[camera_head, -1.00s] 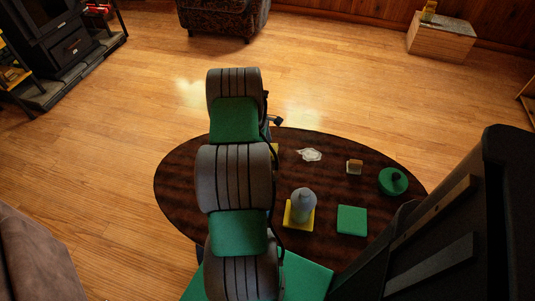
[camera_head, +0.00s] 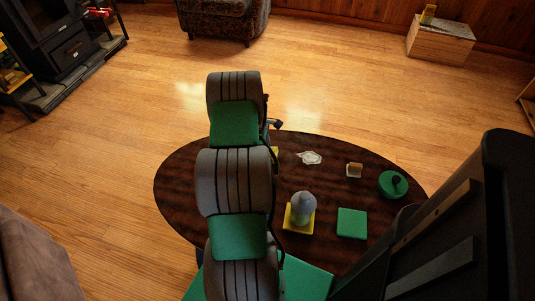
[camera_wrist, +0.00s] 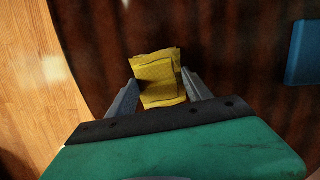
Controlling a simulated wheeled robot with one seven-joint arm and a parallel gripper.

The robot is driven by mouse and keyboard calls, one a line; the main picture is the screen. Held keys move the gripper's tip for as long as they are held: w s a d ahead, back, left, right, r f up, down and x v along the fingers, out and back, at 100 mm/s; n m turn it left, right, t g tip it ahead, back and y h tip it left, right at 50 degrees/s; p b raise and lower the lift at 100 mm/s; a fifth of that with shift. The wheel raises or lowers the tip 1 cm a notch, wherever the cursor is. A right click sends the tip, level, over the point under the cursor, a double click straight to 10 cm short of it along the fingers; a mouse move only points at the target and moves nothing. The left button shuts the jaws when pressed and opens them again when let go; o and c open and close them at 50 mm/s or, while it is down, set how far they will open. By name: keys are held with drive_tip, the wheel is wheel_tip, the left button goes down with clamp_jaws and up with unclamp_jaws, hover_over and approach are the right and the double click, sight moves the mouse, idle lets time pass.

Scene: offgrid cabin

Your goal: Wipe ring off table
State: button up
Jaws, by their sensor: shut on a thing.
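A pale, uneven white ring mark (camera_head: 309,158) lies on the dark oval wooden table (camera_head: 340,155), right of my arm in the head view. My gripper (camera_wrist: 158,92) is shut on a folded yellow cloth (camera_wrist: 158,75), which shows between the fingers in the wrist view, over the dark tabletop near its edge. In the head view my arm hides most of the gripper, and only a sliver of yellow shows beside it. The ring mark cannot be made out in the wrist view.
A blue object (camera_wrist: 304,52) lies right of the cloth. Open floor surrounds the table's far side.

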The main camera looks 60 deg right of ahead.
drive_tip(key=c, duration=0.5)
drive_tip(key=shift+s+d+p+v, duration=0.1)
drive_tip(key=shift+s+p+v, duration=0.1)
drive_tip(key=shift+p+v, duration=0.7)
drive_tip(key=shift+s+d+p+v, duration=0.15)
drive_tip(key=shift+p+v, duration=0.4)
drive_tip(key=shift+v, duration=0.5)
drive_tip(key=shift+s+a+p+v, duration=0.1)
drive_tip(key=shift+s+p+v, duration=0.1)
drive_tip(key=shift+p+v, duration=0.7)
drive_tip(key=shift+r, duration=0.2)
